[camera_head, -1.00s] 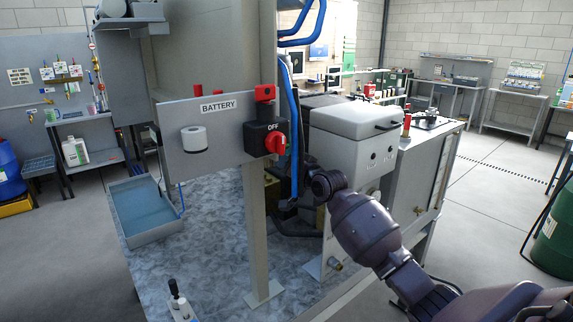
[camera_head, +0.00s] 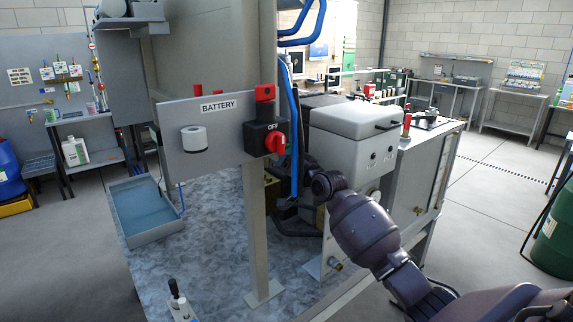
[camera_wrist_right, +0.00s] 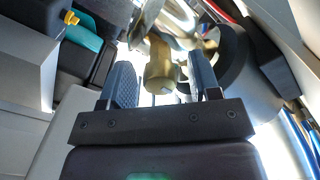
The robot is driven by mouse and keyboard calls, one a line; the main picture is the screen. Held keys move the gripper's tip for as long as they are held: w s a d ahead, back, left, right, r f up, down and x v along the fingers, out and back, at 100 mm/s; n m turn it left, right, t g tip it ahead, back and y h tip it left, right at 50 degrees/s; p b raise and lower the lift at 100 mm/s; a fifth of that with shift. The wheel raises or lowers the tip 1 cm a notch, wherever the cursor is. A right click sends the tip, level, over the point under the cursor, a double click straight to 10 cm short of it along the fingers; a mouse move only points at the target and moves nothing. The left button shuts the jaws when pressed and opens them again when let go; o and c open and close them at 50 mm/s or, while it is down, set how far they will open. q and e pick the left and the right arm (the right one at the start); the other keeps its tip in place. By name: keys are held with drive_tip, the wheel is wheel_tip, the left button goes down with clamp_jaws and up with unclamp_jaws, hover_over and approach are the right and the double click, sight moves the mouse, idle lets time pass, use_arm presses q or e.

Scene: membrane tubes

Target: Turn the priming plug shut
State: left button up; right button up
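A brass cylindrical plug (camera_wrist_right: 160,72) shows end-on in the right wrist view, below a brass and metal fitting (camera_wrist_right: 172,22). My right gripper (camera_wrist_right: 160,64) has its two textured fingers apart, one on each side of the plug, with a gap visible on both sides. In the head view my right gripper (camera_head: 284,203) is small and dark, reaching left behind the grey post, partly hidden by it and the blue hose. I cannot make out the plug there. My left gripper is not in view.
The battery panel (camera_head: 220,148) with a red switch marked OFF (camera_head: 274,143) stands in front of the work area. A blue hose (camera_head: 294,120) hangs beside it. A blue tray (camera_head: 146,211) lies left.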

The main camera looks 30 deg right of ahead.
drive_tip(key=s+b, duration=0.1)
drive_tip(key=s, duration=0.9)
drive_tip(key=shift+s+d, duration=0.4)
drive_tip(key=shift+d, duration=0.05)
idle(0.3)
